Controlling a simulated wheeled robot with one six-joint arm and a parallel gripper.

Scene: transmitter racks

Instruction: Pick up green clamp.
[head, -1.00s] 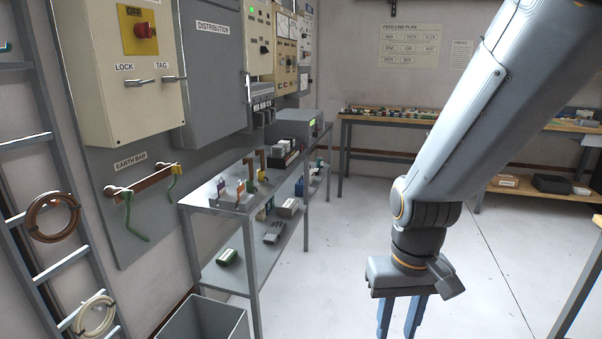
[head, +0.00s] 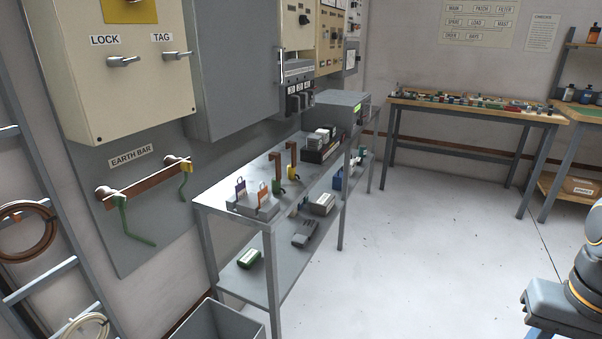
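A green clamp (head: 121,203) hangs on the left end of the copper earth bar (head: 145,181) on the wall panel. Its green tail slants down to the right. Another small green clamp-like piece (head: 279,187) stands at the foot of a copper hook on the upper metal shelf. I cannot tell which of the two the task names.
Padlocks stand on the upper shelf (head: 235,192). A green box (head: 250,258) lies on the lower shelf. A grey bin (head: 222,322) and a ladder (head: 50,292) are at left. The floor (head: 420,255) is clear.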

